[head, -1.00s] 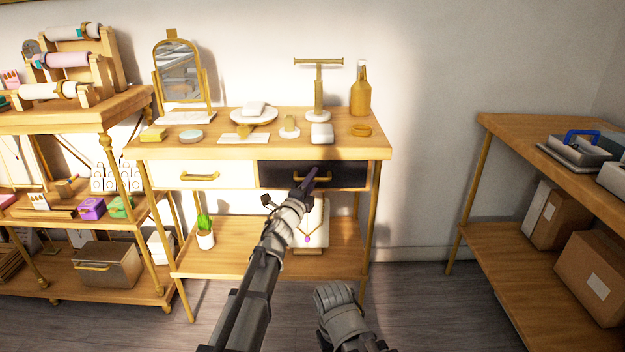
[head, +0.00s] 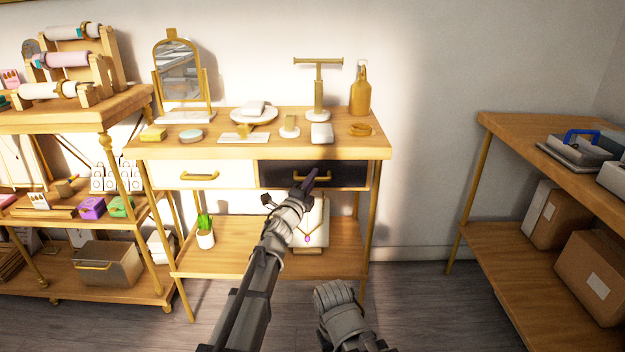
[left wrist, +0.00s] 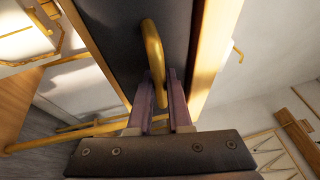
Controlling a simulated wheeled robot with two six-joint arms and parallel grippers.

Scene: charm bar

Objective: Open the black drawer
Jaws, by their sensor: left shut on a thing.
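The black drawer (head: 345,175) is at the right of the wooden table's front, beside a white drawer (head: 190,174). It looks flush with the table front, so I see no gap. Its gold handle (left wrist: 154,50) is a curved bar, seen close in the left wrist view. My left gripper (head: 310,178) reaches up to the handle in the head view. In the left wrist view its purple fingers (left wrist: 162,88) are on either side of the handle and shut on it. My right arm (head: 340,305) shows low in the head view, but its fingers cannot be made out.
The table top (head: 215,150) carries a mirror, a gold bottle (head: 360,92), a gold stand and small dishes. A plant (head: 205,232) and a necklace display stand on the lower shelf. A shelf unit is at left, another table at right. Floor in front is clear.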

